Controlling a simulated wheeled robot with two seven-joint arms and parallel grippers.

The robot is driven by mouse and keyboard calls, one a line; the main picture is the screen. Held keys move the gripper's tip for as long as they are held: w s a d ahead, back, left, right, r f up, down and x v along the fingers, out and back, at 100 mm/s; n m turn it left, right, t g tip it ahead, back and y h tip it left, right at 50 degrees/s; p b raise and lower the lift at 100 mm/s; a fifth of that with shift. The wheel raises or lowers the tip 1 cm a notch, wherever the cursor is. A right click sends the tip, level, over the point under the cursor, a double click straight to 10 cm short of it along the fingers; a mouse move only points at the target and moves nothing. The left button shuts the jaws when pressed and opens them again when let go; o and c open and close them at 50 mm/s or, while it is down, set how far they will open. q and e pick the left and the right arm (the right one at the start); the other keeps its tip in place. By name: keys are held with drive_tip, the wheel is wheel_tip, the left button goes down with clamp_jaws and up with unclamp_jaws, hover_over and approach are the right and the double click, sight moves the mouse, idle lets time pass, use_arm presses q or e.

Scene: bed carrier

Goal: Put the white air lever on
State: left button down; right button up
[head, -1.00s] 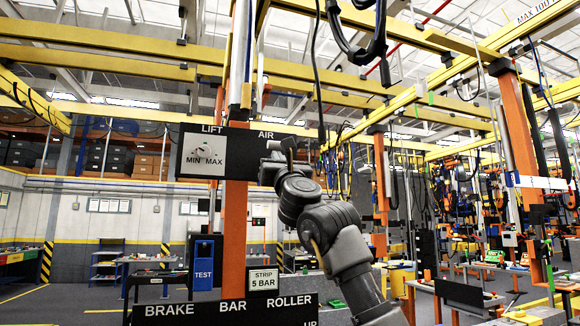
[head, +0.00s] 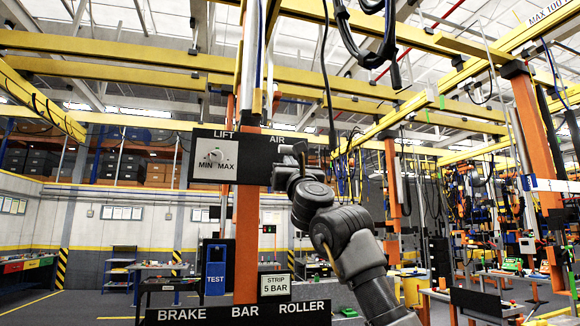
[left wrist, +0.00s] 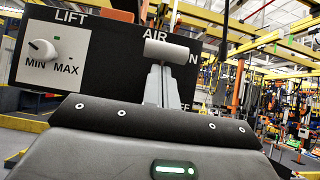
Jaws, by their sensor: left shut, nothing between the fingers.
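The black control panel (head: 258,165) carries the labels LIFT and AIR and a white MIN/MAX dial plate (head: 214,158). In the left wrist view, the white air lever (left wrist: 168,51) shows as a short, roughly horizontal bar below the AIR label. Letters at its right are partly hidden, so its setting cannot be read. My left gripper (head: 289,156) is in front of the panel's right part. In the left wrist view, its shut fingers (left wrist: 162,84) point up toward the lever, with nothing held. I cannot tell whether they touch it. My right gripper is not in view.
An orange post (head: 247,235) stands behind the panel. Workbenches stand farther back.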

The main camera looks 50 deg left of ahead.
use_arm(q)
drive_tip(key=b+v, duration=0.6)
drive_tip(key=v, duration=0.5)
drive_tip(key=shift+a+f+b, duration=0.15)
drive_tip(key=shift+f+b, duration=0.2)
drive_tip(key=shift+f, duration=0.1)
drive_tip(key=shift+w, duration=0.2)
